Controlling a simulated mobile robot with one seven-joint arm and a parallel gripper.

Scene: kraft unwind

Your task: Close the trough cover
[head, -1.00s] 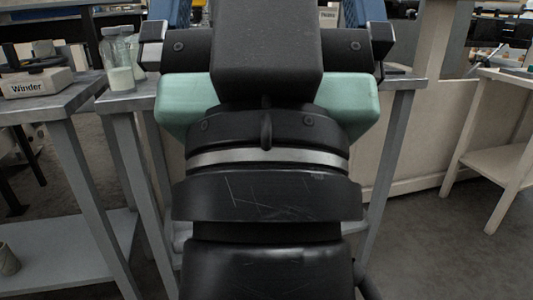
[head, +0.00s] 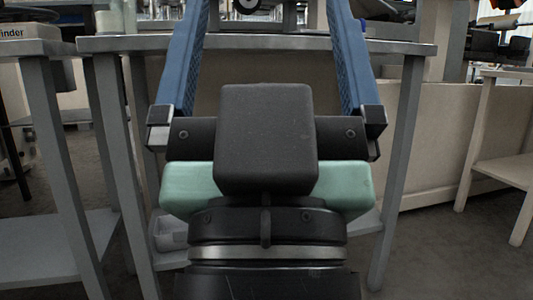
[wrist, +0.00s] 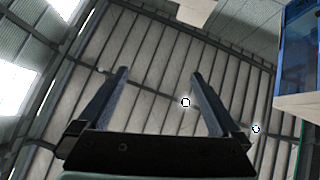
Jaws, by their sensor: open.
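No trough cover can be made out in either view. My gripper (wrist: 159,73) is open and empty in the wrist view, its two fingers wide apart against the roof. In the head view its blue fingers reach up past the top edge, so their tips are cut off there. The dark wrist body stands in front of the grey table (head: 130,43) and hides part of the space beneath it. A small dark round part (head: 247,5) shows between the fingers at the top edge; I cannot tell what it belongs to.
A box labelled "Winder" (head: 14,33) sits on a table at the far left. Pale panels (head: 428,130) stand behind the table's right legs. A cream table (head: 505,160) stands at the right, with open floor before it. A blue-framed box (wrist: 297,55) shows in the wrist view.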

